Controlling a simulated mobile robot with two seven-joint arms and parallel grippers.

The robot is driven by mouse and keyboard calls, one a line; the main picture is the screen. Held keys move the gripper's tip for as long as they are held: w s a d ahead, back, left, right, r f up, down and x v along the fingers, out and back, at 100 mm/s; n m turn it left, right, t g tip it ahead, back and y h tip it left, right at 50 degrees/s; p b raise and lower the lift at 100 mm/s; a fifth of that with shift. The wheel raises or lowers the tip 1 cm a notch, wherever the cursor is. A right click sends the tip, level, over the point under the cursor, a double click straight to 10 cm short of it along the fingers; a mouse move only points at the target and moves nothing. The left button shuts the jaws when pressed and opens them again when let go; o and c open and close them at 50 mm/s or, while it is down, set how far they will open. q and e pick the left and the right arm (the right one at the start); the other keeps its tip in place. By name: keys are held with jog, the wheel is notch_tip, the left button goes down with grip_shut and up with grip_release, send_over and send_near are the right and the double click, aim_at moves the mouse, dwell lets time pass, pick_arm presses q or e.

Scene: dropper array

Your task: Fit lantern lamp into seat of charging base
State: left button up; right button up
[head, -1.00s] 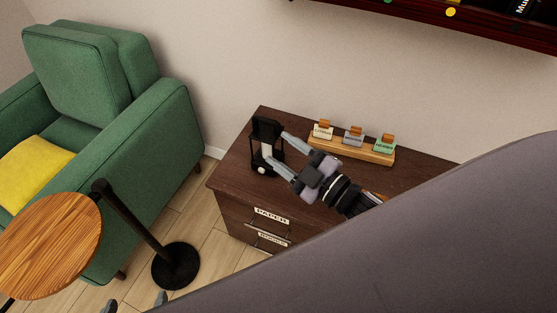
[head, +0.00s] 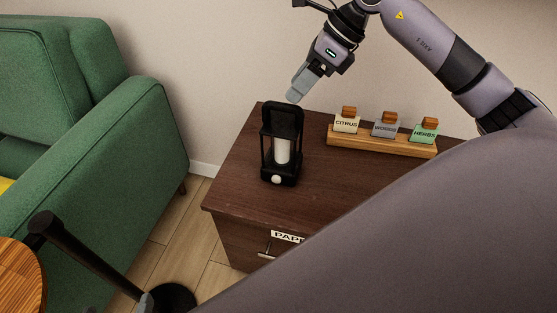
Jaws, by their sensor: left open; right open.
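The lantern lamp (head: 282,150), a black frame around a white cylinder, stands upright on the dark wooden cabinet. A taller black back piece (head: 284,112) rises behind it and a round white knob (head: 277,180) shows low at its front. The charging base seems to be the black part under and behind the lamp; I cannot clearly tell them apart or see how deep the lamp sits. My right gripper (head: 297,93) is open and empty, above and behind the lamp, apart from it.
A wooden rack (head: 380,146) with citrus, woods and herbs labels stands right of the lamp. A green armchair (head: 145,110), a black post (head: 85,258) and a round wooden table (head: 18,280) are at left. My own large grey arm part covers the lower right.

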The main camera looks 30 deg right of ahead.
aim_at(283, 104)
jog(key=b+x, duration=0.2)
jog(key=x, duration=0.4)
jog(key=shift+w+a+f, duration=0.1)
jog(key=shift+f, duration=0.3)
grip_shut()
pick_arm(q)
jog(key=shift+w+d+f+n+h, duration=0.15)
jog(key=shift+d+h, duration=0.1)
jog(key=shift+d, duration=0.15)
jog(key=shift+w+d+f+n+h, duration=0.15)
jog(key=shift+d+h, duration=0.1)
jog(key=shift+d, duration=0.15)
pick_arm(e)
jog(key=shift+r, duration=0.15)
